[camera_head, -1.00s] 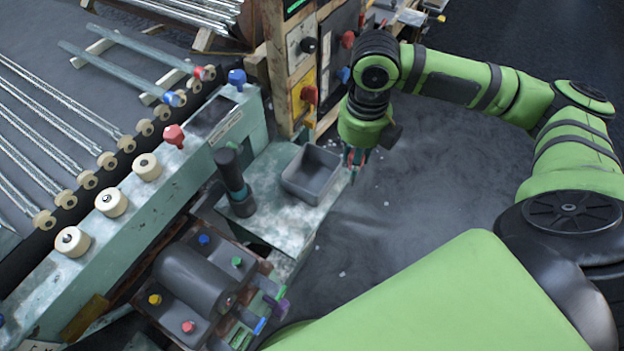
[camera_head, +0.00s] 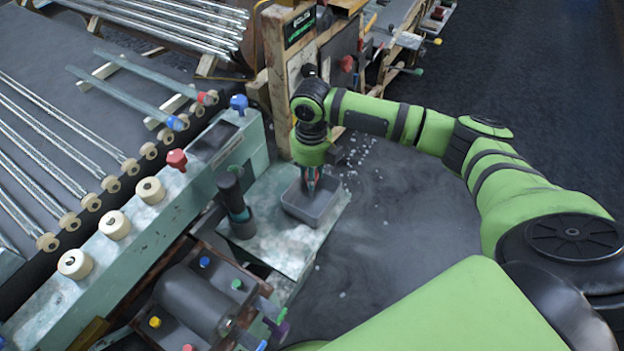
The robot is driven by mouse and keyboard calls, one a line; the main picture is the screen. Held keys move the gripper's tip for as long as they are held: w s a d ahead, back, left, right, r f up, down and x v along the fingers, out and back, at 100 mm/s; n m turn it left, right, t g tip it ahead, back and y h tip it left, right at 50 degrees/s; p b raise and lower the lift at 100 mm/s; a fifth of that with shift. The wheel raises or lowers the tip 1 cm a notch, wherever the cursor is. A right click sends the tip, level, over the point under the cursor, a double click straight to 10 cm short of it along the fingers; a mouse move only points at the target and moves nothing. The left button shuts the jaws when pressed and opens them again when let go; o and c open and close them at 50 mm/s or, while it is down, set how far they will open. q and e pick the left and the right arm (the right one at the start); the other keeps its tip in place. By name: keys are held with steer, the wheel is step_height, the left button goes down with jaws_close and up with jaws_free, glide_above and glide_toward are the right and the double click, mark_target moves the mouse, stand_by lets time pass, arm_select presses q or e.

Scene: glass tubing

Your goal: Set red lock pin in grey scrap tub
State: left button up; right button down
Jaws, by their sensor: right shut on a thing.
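The grey scrap tub (camera_head: 325,213) is a small open square box on a pale, worn metal ledge. My right gripper (camera_head: 311,188) points down over the tub, with its fingertips at or just inside the opening. It is shut on the red lock pin, of which only a little red shows between the fingers. The fingers hide most of the pin and part of the tub's inside. I cannot tell whether the pin touches the tub floor. My left gripper is not in view.
A dark upright cylinder (camera_head: 236,204) stands just left of the tub. A wooden post with a panel (camera_head: 293,75) rises behind it. A pale green machine bed with cream rollers (camera_head: 115,225) runs along the left. Glass tubes (camera_head: 60,120) lie beyond. Open floor (camera_head: 400,240) lies to the right.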

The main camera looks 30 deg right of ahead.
steer(key=shift+f, duration=1.55)
steer(key=shift+f, duration=0.15)
steer(key=c, duration=1)
jaws_free()
steer(key=shift+o, duration=0.2)
step_height(320, 180, up, 12)
steer(key=shift+r+b, duration=0.2)
steer(key=shift+b, duration=0.35)
